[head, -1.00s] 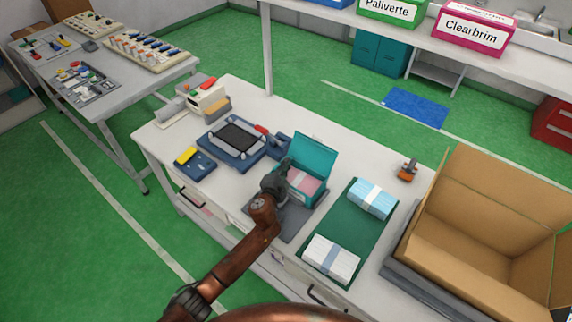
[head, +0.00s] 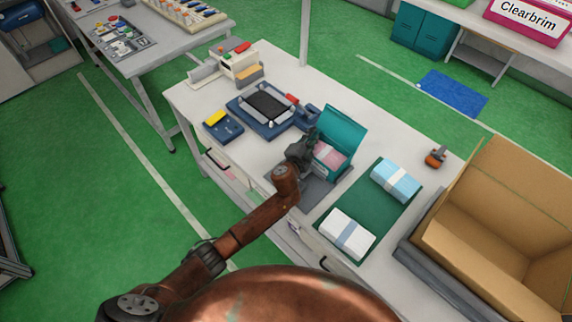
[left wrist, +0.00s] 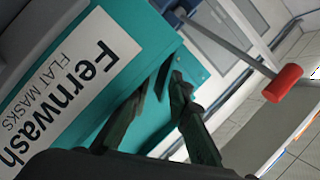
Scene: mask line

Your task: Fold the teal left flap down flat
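The teal box (head: 343,128) stands on the worktable with its large lid raised at the back and pink masks (head: 329,154) inside. My left gripper (head: 312,137) is at the box's left end, and its fingers hide that end in the head view. In the left wrist view, the label panel (left wrist: 75,75) reads "Fernwash FLAT MASKS". My left gripper's fingertips (left wrist: 168,82) appear there slightly apart, in front of teal card, with no object clearly between them. I cannot tell whether that card is the left flap or the side, or whether they touch. My right gripper is not in view.
A green mat (head: 357,208) with blue (head: 398,176) and white (head: 337,231) bundles lies right of the box. A large open carton (head: 470,255) stands further right. A dark blue fixture (head: 246,118) and a small blue tray (head: 226,132) are on the left.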

